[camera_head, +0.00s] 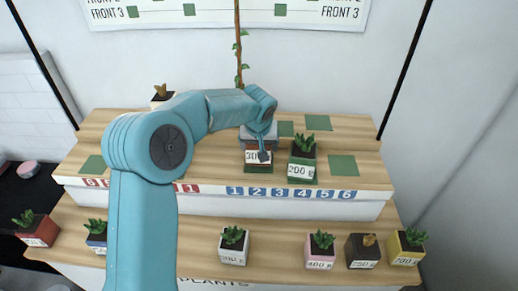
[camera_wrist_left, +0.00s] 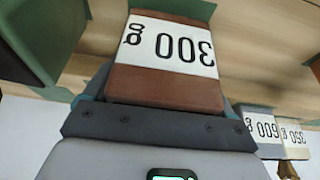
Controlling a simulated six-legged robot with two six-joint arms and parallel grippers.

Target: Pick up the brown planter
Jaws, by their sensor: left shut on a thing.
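A reddish-brown planter with a white 300 g label (camera_head: 251,157) is on the upper wooden shelf, partly hidden behind my left gripper. My left gripper (camera_head: 263,152) reaches it from above and is shut on it. In the left wrist view the brown planter (camera_wrist_left: 165,87) fills the middle, upside down, right against the gripper's dark plate. I cannot tell whether its base touches the shelf. My right gripper is not in view.
A green planter labelled 200 g (camera_head: 301,170) stands close to the right of the held one. Green squares (camera_head: 343,167) and numbers mark the upper shelf (camera_head: 220,150). Several planters, such as a white (camera_head: 233,257) and a yellow one (camera_head: 405,259), line the lower shelf.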

